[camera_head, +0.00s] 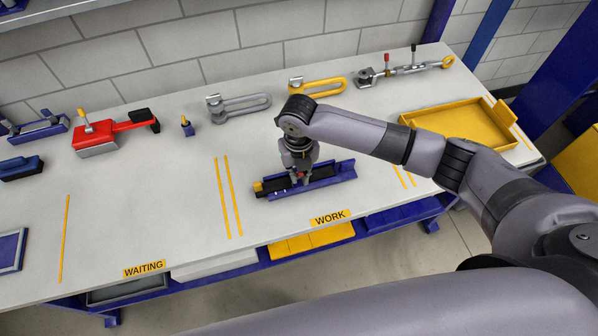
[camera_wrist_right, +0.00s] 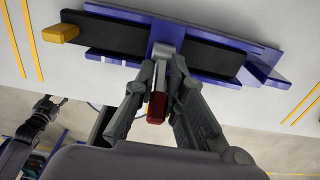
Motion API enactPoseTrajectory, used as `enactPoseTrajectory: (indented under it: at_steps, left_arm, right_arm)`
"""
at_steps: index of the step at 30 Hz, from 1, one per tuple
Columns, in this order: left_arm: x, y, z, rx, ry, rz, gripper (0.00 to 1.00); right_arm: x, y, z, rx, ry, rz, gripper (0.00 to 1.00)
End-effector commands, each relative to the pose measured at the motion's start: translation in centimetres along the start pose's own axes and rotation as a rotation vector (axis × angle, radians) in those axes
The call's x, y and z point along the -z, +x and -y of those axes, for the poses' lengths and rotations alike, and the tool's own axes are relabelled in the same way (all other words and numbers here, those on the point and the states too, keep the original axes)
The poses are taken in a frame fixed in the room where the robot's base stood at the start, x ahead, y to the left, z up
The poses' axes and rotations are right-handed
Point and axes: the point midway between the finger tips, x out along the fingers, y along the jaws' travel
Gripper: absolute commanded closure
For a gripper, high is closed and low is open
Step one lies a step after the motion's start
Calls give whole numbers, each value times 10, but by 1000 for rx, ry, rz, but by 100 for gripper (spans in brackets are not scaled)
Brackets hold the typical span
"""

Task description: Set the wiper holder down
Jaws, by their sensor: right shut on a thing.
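The wiper holder, a long blue channel (camera_head: 338,174) with a black strip and a yellow end block (camera_head: 258,187), lies along the table in the WORK area. My right gripper (camera_head: 299,178) comes down over its middle. In the right wrist view, the blue holder (camera_wrist_right: 110,22) runs across the top, and the fingers (camera_wrist_right: 160,85) are closed around a grey bracket with a dark red piece (camera_wrist_right: 157,107) at its middle. I cannot tell whether the holder touches the tabletop. My left gripper does not show clearly in either view.
A yellow tray (camera_head: 455,122) stands to the right. Grey (camera_head: 238,105) and yellow (camera_head: 318,86) shackles and a lever tool (camera_head: 405,70) lie at the back. A red tool (camera_head: 110,130) lies left, beyond the double yellow lines. The table around the holder is clear; its front edge is close.

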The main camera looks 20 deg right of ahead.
Motion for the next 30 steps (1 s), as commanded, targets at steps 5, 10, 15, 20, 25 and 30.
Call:
enactPoseTrajectory:
  at_steps: [5, 10, 15, 20, 25, 30]
  left_arm:
    - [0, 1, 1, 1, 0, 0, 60]
    - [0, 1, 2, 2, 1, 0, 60]
    - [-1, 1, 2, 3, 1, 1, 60]
    - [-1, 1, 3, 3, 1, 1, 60]
    - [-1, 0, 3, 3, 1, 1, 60]
    - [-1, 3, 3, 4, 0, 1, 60]
  right_arm:
    - [-1, 2, 0, -1, 1, 1, 100]
    - [0, 3, 0, 0, 1, 0, 80]
    - [0, 3, 0, 0, 1, -1, 69]
    - [0, 2, 0, 0, 1, 0, 69]
    - [0, -1, 0, 0, 1, 0, 69]
    - [-2, -20, 0, -2, 2, 3, 69]
